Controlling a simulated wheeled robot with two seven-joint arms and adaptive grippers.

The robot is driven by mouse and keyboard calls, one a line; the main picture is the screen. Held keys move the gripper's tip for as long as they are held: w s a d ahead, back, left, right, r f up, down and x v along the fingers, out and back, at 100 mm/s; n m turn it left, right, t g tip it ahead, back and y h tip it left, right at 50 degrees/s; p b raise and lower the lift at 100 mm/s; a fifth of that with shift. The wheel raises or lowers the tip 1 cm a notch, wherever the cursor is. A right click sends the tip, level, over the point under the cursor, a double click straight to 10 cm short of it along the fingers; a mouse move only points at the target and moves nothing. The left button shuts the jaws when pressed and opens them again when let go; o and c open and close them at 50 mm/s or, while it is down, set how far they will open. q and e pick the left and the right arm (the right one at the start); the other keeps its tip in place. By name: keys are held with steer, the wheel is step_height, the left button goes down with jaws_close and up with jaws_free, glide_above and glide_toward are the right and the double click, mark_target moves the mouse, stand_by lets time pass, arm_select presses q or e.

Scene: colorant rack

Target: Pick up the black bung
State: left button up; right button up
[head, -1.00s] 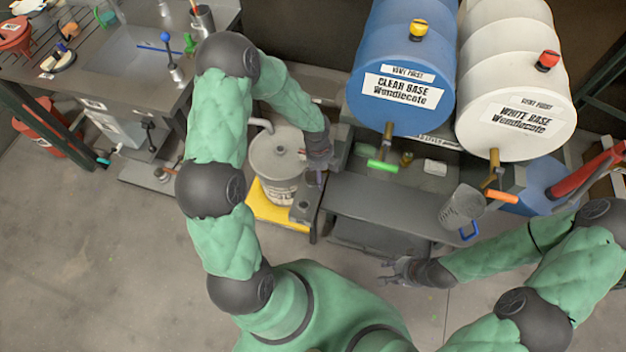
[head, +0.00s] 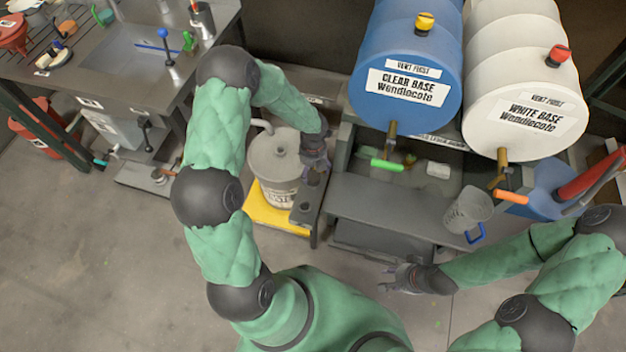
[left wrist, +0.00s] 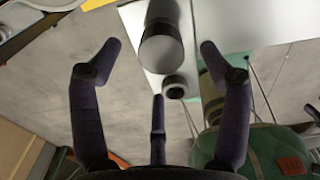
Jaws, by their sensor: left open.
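A dark cylinder that looks like the black bung (left wrist: 162,52) stands out between the spread fingers in the left wrist view. In the head view, a small dark round piece (head: 313,179) sits on a narrow grey stand (head: 308,218), just below my left gripper (head: 316,162). My left gripper (left wrist: 155,65) is open and empty, with its fingers around the cylinder and apart from it. A smaller ring-ended cylinder (left wrist: 174,88) lies just beyond the middle finger. My right gripper (head: 393,277) is open and empty, low over the floor.
A lidded white bucket (head: 275,170) on a yellow base (head: 272,212) stands just left of the stand. A grey bench (head: 385,205) under the blue drum (head: 405,70) and white drum (head: 520,95) is on the right. A clear jug (head: 468,208) is at its right end.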

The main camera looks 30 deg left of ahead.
mark_target(313, 177)
arm_select(q)
steer(key=f, duration=0.1)
steer(key=f+b, duration=0.2)
steer(key=f, duration=0.1)
steer(key=shift+s+d, duration=0.1)
steer(key=shift+s, duration=0.15)
steer(key=shift+f, duration=0.4)
steer(key=shift+r, duration=0.1)
steer(key=c, duration=1.2)
